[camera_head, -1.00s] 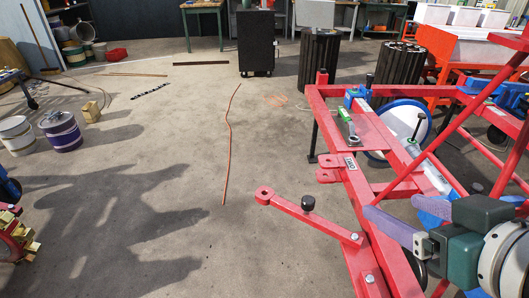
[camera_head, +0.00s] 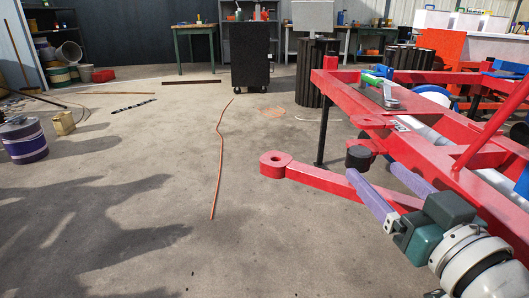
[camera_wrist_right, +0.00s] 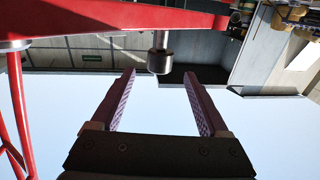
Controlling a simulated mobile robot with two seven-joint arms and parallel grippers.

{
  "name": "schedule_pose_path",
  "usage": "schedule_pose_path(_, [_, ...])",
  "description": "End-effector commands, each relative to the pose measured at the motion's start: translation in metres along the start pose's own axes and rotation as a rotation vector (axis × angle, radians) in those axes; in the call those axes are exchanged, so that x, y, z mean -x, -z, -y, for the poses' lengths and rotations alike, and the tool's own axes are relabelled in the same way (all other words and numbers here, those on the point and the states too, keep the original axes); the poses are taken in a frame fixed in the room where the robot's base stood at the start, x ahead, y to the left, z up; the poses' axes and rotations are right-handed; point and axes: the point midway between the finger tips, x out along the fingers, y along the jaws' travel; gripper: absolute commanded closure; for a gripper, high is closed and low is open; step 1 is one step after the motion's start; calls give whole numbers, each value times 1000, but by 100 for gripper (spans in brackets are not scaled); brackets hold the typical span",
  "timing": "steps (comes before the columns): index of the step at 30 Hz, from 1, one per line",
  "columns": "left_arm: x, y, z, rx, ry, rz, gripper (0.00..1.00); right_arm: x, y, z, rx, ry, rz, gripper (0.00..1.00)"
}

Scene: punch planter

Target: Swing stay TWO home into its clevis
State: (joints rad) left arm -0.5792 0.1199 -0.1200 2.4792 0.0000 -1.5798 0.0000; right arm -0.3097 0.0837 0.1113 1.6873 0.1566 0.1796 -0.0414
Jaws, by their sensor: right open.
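The red stay (camera_head: 330,180) sticks out leftward from the red frame, with its holed eye end (camera_head: 273,163) over open floor. A black knob (camera_head: 358,157) stands up on the stay. A red lug of the clevis (camera_head: 375,122) shows on the frame beside the TWO label; the eye is clear of it. My right gripper (camera_head: 372,172) is open, its purple fingers pointing at the knob. In the right wrist view, the knob (camera_wrist_right: 159,60) lies in line with the gap between the fingertips (camera_wrist_right: 159,76), not gripped. My left gripper is out of view.
The red frame (camera_head: 440,135) fills the right side, with a post standing on the floor. An orange-red cord (camera_head: 219,150) lies on the floor left of the stay. A purple-banded drum (camera_head: 22,142) stands far left.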

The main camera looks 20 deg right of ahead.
Motion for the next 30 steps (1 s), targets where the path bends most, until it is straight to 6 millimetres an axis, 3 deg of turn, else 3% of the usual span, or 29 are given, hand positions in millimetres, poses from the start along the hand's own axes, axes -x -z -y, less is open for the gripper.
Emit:
schedule_pose_path(5, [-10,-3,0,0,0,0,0,-16,-3,-1,0,-2,-9,22])
schedule_pose_path(12, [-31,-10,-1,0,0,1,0,-62,-4,-1,-2,-2,-9,22])
schedule_pose_path(18, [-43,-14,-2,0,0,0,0,-90,-3,-1,-1,-1,-5,22])
schedule_pose_path(30, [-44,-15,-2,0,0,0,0,-99,0,-1,0,-1,-3,22])
